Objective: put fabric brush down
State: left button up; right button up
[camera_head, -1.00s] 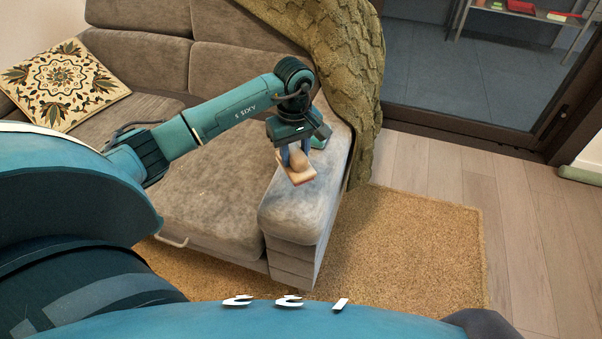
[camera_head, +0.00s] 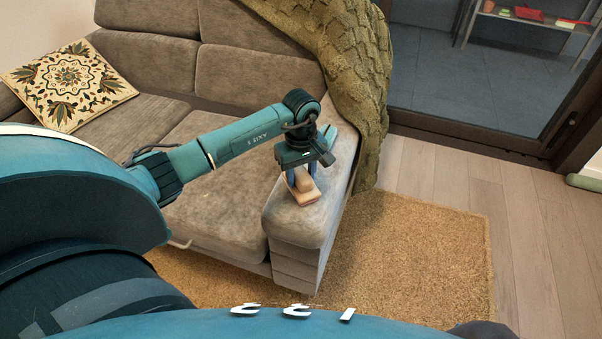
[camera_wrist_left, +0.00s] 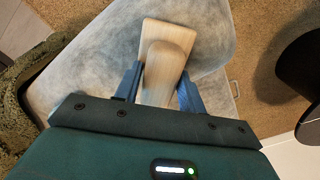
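The fabric brush (camera_head: 305,194) is pale wood with a flat base and a raised, rounded handle. It is at the top of the sofa's grey armrest (camera_head: 300,226), base down, and appears to lie on it; exact contact cannot be seen. My left gripper (camera_head: 301,180) points down over the armrest, with a finger on each side of the brush handle. In the left wrist view, the brush handle (camera_wrist_left: 168,62) fills the space between the two blue fingers (camera_wrist_left: 160,90), which appear closed on it. My right gripper is not in view.
The grey sofa (camera_head: 205,205) has a patterned cushion (camera_head: 70,85) at the left. A knitted olive blanket (camera_head: 355,80) hangs over its back right corner, close to my gripper. A tan rug (camera_head: 420,250) lies in front; the armrest front is clear.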

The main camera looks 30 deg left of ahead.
pick_arm(q)
jog(key=o, duration=0.3)
